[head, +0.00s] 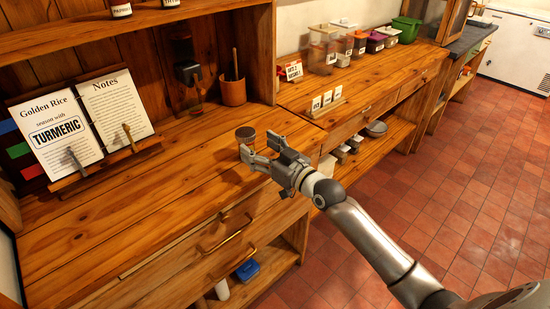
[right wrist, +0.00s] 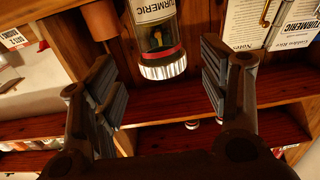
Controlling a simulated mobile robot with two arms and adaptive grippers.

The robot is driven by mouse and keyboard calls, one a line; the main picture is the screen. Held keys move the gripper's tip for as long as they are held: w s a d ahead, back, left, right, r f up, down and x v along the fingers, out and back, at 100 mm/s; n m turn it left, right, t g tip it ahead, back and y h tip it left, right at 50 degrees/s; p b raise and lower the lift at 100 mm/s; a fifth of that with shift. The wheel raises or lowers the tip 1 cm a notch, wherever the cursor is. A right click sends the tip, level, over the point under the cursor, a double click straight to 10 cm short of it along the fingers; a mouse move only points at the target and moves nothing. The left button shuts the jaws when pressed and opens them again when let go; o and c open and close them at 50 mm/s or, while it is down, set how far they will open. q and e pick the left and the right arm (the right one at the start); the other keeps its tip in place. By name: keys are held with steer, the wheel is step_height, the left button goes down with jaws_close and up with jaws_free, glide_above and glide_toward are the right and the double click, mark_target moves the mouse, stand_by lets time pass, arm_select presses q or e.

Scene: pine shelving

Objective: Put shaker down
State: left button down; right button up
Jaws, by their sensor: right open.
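In the right wrist view the shaker (right wrist: 158,35) shows a turmeric label, a red band and a ridged silver lid. My left gripper is not in view.
An open recipe book (head: 85,125) leans on a stand at the back left. Small white cards (head: 326,99) stand to the right. The counter's left middle is clear.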

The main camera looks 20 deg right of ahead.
steer(key=v, duration=0.6)
steer(key=s+d+f+m+g+h, duration=0.1)
steer(key=d+f+g+h, duration=0.1)
steer(key=f, duration=0.9)
steer(key=s+d+f+m+g+h, duration=0.1)
steer(key=d+f+g+h, duration=0.15)
steer(key=f, duration=0.95)
steer(key=s+d+f+g, duration=0.1)
steer(key=s+f, duration=0.3)
steer(key=f, duration=0.4)
steer(key=s+f+g, duration=0.1)
steer(key=s+f, duration=0.3)
steer(key=f, duration=0.3)
steer(key=s+a+f+g+h, duration=0.2)
steer(key=s+f+g, duration=0.3)
steer(key=s+f, duration=1.3)
steer(key=s+a+f+g, duration=0.1)
steer(key=s+f+g, duration=0.1)
steer(key=s, duration=0.9)
steer(key=s+a+f+g, duration=0.2)
steer(key=s+f, duration=0.2)
steer(key=s, duration=0.7)
steer(key=shift+s+a+f, duration=0.25)
steer(key=shift+a, duration=0.1)
steer(key=shift+g, duration=0.25)
